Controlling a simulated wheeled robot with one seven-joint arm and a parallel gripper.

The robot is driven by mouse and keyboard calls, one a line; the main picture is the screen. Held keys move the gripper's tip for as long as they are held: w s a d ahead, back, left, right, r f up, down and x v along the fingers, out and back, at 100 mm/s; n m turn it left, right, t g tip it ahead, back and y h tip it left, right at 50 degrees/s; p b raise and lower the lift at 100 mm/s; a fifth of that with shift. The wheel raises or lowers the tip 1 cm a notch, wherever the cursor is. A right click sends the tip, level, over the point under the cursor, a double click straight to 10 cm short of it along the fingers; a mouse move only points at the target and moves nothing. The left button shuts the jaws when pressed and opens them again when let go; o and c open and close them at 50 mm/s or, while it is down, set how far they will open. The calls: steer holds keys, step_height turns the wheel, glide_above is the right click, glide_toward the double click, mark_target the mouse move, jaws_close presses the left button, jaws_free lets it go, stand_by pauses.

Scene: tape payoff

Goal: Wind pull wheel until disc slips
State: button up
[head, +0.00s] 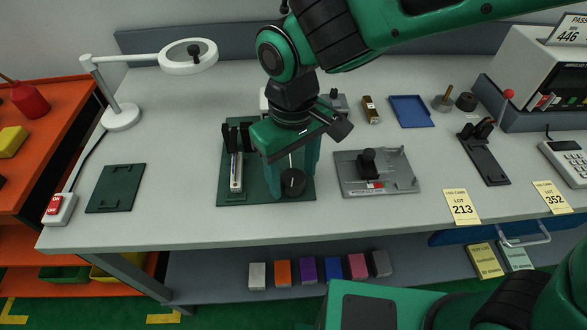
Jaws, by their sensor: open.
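A dark green base plate (225,197) lies near the middle front of the table. A black wheel-like part (293,184) with a pale mark stands at its right side; I take it for the pull wheel. Black uprights (228,138) and a narrow pale strip-like part (236,172) stand at the plate's left. My green gripper (291,190) points down over the plate, open, with its fingers on either side of the black wheel. I cannot tell if they touch it. The gripper and wrist hide the plate's back part. I cannot make out a disc for certain.
A dark green mat (116,188) and a white lamp (122,116) are left. A black lever stand (486,160) is farther right.

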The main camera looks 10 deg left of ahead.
steer(key=c, duration=1)
steer(key=shift+c, duration=0.2)
steer(key=shift+n, duration=0.5)
steer(key=o, duration=1)
steer(key=shift+o, duration=0.2)
steer(key=shift+r, duration=0.1)
